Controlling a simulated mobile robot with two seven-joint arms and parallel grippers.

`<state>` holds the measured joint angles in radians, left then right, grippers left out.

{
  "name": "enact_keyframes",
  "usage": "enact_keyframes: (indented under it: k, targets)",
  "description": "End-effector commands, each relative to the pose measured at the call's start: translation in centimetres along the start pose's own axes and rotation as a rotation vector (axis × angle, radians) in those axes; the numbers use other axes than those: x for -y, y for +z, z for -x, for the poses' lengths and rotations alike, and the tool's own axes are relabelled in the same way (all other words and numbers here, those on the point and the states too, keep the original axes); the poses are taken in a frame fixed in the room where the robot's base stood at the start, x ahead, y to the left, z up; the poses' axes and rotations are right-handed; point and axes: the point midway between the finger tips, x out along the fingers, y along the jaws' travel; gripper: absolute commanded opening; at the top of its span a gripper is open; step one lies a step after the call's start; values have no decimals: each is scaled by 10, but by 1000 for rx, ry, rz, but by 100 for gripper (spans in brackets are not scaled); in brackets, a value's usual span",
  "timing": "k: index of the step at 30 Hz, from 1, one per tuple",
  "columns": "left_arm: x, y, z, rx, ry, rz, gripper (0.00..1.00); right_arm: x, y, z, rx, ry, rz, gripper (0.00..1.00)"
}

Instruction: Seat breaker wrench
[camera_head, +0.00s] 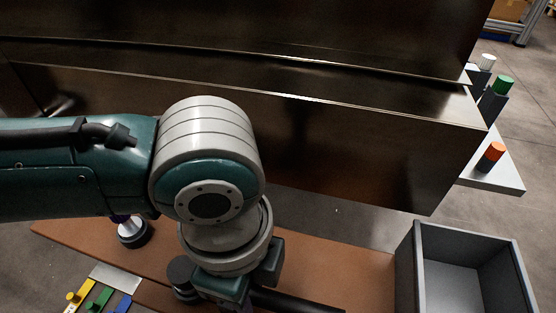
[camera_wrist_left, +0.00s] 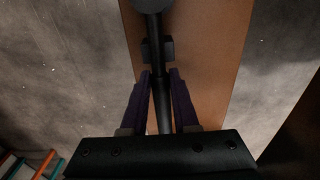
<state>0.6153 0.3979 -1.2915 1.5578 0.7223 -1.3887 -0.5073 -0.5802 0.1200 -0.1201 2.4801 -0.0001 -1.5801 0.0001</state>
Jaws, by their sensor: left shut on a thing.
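A black wrench (camera_wrist_left: 164,112) with a round end (camera_wrist_left: 152,4) and a square block (camera_wrist_left: 157,49) on its shaft runs between the purple fingers of my left gripper (camera_wrist_left: 161,76) in the left wrist view. The gripper is shut on the shaft, above the brown board. In the head view, my left wrist covers most of the gripper, and a dark bar (camera_head: 298,303), apparently the wrench's handle, sticks out to the right below it. A round dark part (camera_head: 181,271) shows left of the gripper; I cannot tell if it belongs to the wrench. My right gripper is out of view.
A large dark metal frame (camera_head: 330,135) stands behind the brown board (camera_head: 345,265). A grey bin (camera_head: 408,275) is at right. A shelf (camera_head: 500,175) holds colored cylinders.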

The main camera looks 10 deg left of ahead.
Motion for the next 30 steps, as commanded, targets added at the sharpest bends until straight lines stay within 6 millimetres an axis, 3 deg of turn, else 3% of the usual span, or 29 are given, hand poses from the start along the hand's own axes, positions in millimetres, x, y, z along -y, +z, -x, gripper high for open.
enact_keyframes:
  k: [20, 21, 30]
  targets:
    - [0, 0, -11, -1, -1, 1, 0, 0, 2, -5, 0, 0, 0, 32]
    - [0, 0, -11, -1, -1, 1, 32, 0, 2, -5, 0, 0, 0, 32]
    - [0, 0, -11, 0, 0, 1, 63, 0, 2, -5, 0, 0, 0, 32]
